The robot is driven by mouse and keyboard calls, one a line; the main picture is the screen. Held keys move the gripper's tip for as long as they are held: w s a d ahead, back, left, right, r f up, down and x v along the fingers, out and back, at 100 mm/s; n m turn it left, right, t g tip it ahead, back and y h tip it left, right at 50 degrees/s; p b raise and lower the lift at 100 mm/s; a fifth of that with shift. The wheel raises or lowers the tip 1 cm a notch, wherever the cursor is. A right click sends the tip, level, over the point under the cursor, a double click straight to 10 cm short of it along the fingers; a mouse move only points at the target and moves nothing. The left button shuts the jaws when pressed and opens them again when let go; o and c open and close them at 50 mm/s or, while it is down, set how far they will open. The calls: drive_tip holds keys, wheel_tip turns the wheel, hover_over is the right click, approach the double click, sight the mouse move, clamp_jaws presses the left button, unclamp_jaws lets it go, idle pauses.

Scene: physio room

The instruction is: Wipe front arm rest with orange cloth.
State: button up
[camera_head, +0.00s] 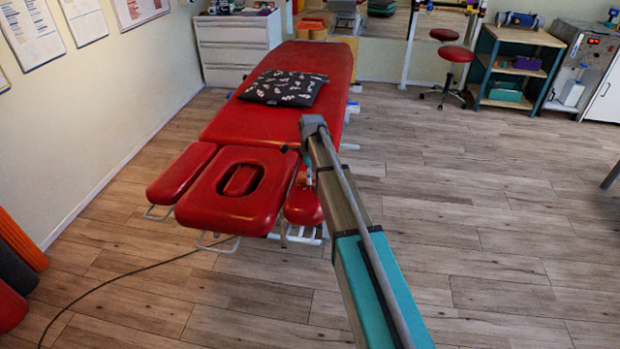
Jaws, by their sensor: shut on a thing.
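A red treatment table has a head section (238,188) with an oval face hole and a red padded arm rest on each side. The right arm rest (303,207) is partly covered by my arm; the left arm rest (181,172) is bare. I cannot tell which of them is the front one. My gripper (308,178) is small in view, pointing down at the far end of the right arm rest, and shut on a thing. The orange cloth cannot be made out clearly against the red pad. Whether it touches the pad is unclear.
A black patterned pillow (284,88) lies on the table's main section (262,130). A dark cable (120,277) runs over the floor at left. Rolls (20,241) stand by the left wall. A red stool (456,55) and a shelf (514,66) stand at the back right. The right floor is clear.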

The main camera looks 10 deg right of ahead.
idle(0.3)
drive_tip(key=shift+w+d+f+b, duration=0.15)
drive_tip(key=shift+w+d, duration=0.1)
drive_tip(key=shift+w, duration=0.45)
drive_tip(key=shift+w+d+f+b, duration=0.15)
drive_tip(key=shift+w+d, duration=0.1)
drive_tip(key=shift+w, duration=0.45)
drive_tip(key=shift+w+d, duration=0.15)
drive_tip(key=shift+w, duration=0.2)
drive_tip(key=shift+w, duration=0.1)
drive_tip(key=shift+w+d+f, duration=0.1)
drive_tip(key=shift+w+d, duration=0.2)
drive_tip(key=shift+w, duration=0.55)
drive_tip(key=shift+w+d, duration=0.3)
drive_tip(key=shift+w, duration=0.5)
drive_tip(key=shift+w+d+f+b, duration=0.15)
drive_tip(key=shift+w+d+b, duration=0.15)
drive_tip(key=shift+w, duration=0.55)
drive_tip(key=shift+w+d+f+b, duration=0.2)
drive_tip(key=shift+w+d, duration=0.1)
drive_tip(key=shift+w, duration=0.55)
